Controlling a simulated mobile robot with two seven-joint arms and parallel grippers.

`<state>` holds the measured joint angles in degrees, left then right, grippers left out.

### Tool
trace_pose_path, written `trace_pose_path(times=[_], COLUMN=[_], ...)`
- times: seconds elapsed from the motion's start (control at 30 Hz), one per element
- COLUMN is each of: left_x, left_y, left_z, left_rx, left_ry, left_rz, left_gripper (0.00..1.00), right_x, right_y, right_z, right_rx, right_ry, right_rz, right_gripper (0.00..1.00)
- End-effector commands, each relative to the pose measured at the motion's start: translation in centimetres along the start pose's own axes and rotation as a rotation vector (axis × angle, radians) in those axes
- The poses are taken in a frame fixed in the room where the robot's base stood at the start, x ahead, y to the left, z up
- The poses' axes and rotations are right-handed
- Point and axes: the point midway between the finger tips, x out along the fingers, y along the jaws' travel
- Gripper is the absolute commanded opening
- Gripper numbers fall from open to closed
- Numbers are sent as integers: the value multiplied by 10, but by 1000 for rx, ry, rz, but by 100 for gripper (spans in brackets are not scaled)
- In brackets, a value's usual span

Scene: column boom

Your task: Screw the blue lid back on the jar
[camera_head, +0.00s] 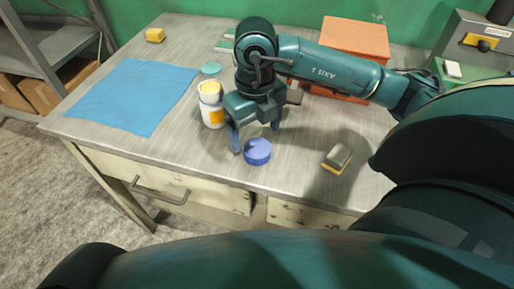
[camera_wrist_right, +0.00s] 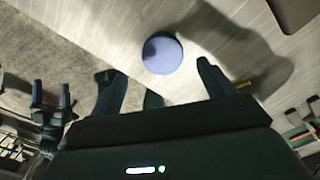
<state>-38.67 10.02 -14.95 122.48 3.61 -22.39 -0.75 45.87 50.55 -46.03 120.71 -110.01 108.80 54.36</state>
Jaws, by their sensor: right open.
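The blue lid (camera_head: 257,152) lies flat on the workbench near its front edge. The jar (camera_head: 212,112), white with an orange-yellow label, stands upright behind and left of it; its top looks yellow, with no blue lid on it. My right gripper (camera_head: 255,138) points down just behind the lid, open and empty, its fingers apart. In the right wrist view the lid (camera_wrist_right: 162,53) shows between and beyond the fingertips (camera_wrist_right: 154,68). My left gripper (camera_wrist_right: 52,92) seems to show small at the left of the wrist view, fingers apart; it is not in the head view.
A blue cloth (camera_head: 130,95) lies left of the jar, with a yellow block (camera_head: 155,35) behind. A teal disc (camera_head: 211,69) is behind the jar. A grey-and-yellow block (camera_head: 337,159) lies to the right. An orange box (camera_head: 354,40) stands at the back. The bench front edge is close.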

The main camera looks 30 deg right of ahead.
Motion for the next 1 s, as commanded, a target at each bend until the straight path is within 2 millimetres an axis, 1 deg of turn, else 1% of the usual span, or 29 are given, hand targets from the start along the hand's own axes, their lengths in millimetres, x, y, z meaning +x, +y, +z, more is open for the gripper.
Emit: trace_pose_path(times=[0.17, 0.27, 0.5, 0.6, 0.7, 1.0], left_x=[0, 0, -3, -3, -3, -3], left_y=[0, 1, 1, 2, 2, 1], left_z=[-1, -2, -5, -4, -4, -2], left_rx=[-2, -1, 7, 10, 13, 17], left_ry=[1, 2, 1, -1, -3, -5], left_rz=[0, 0, 0, 2, 3, 3], left_gripper=[77, 77, 77, 77, 77, 77], right_x=[0, 4, 39, 48, 52, 52], right_y=[0, -1, -4, -4, -4, -4], right_z=[0, 0, 0, 1, 1, 1], right_rx=[0, 0, 0, 0, 0, -1], right_ry=[0, 3, 5, 2, 1, 0], right_rz=[0, 0, 0, 1, 0, 1], right_gripper=[81, 81, 81, 81, 81, 81])
